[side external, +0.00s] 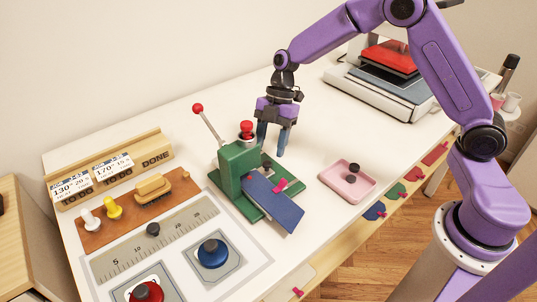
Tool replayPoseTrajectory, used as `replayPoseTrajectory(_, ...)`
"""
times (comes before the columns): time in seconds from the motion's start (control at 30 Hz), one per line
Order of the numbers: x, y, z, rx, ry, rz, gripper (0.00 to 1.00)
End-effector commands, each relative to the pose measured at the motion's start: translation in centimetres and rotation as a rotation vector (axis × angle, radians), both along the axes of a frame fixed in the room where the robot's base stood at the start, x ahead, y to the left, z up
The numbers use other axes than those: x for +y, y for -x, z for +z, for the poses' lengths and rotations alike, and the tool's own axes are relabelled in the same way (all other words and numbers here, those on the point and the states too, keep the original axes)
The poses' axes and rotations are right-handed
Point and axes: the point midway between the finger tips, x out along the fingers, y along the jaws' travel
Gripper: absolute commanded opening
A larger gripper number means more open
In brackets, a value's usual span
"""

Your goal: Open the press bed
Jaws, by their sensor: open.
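A heat press (383,85) with a red top and a dark plate over a pale grey base stands at the back right of the table, partly hidden behind my arm. I cannot tell from this view whether its bed is pulled out. My gripper (271,147) points down with two fingers apart and nothing visible between them. It is left of the heat press, beside and apparently just behind a green hand press (238,165). The green press has a red-knobbed lever and a blue strip (276,206) with a pink clip lying at its front.
A pink tray (333,185) with dark round pieces lies right of the green press. A brown board (125,222) with a brush, a wooden card holder (150,150) and a ruler mat (178,240) with round-handled pieces are at left. The tabletop behind the gripper is clear.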

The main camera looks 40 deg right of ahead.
Motion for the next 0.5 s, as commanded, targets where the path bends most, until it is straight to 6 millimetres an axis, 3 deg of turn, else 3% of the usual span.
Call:
replayPoseTrajectory(0.2,0.9,0.4,-2.5,0.001,0.001,0.002,0.51)
replayPoseTrajectory(0.5,1.2,0.5,-3.2,-0.001,0.000,0.000,0.51)
